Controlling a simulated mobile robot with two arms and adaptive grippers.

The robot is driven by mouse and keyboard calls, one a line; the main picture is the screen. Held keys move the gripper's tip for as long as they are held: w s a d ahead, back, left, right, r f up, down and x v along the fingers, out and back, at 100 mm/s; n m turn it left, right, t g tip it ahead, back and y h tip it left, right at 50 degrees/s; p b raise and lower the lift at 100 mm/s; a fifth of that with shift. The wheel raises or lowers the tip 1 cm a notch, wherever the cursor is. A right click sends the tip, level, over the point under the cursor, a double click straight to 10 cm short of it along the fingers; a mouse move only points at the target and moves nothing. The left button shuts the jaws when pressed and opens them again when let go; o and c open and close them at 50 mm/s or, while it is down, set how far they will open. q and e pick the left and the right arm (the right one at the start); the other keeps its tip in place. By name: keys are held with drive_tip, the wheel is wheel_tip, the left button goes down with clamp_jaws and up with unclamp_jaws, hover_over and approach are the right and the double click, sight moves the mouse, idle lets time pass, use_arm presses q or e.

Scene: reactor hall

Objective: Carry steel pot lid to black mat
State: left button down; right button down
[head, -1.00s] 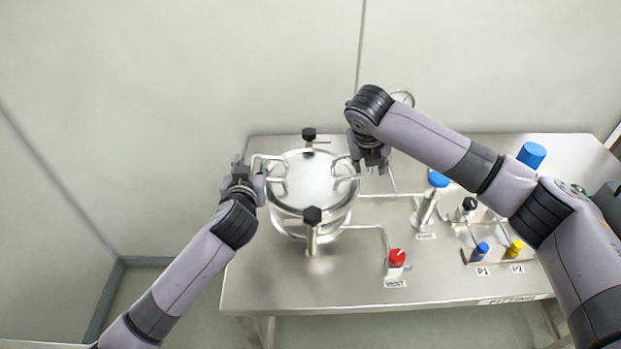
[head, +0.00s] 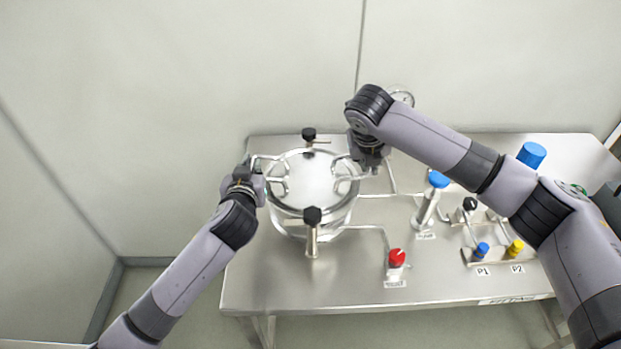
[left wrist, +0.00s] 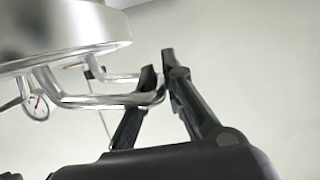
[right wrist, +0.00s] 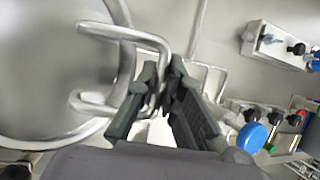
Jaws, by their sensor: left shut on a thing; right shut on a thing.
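The steel pot lid (head: 308,178) is a round shiny disc on top of the steel pot (head: 292,222), with a loop handle at its left and right sides. My left gripper (head: 248,168) is shut on the left handle; the left wrist view shows the fingers (left wrist: 158,80) around the handle bar (left wrist: 110,99). My right gripper (head: 372,165) is shut on the right handle; the right wrist view shows the fingers (right wrist: 163,85) around the handle (right wrist: 125,33). Whether the lid is clear of the pot rim, I cannot tell. No black mat is in view.
Black-knobbed clamp posts stand behind (head: 309,134) and in front (head: 312,216) of the pot. A red valve (head: 396,258), a blue-topped cylinder (head: 438,180) and blue and yellow knobs (head: 515,248) stand right on the steel table (head: 350,285). Pipes cross between them.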

idle(0.5)
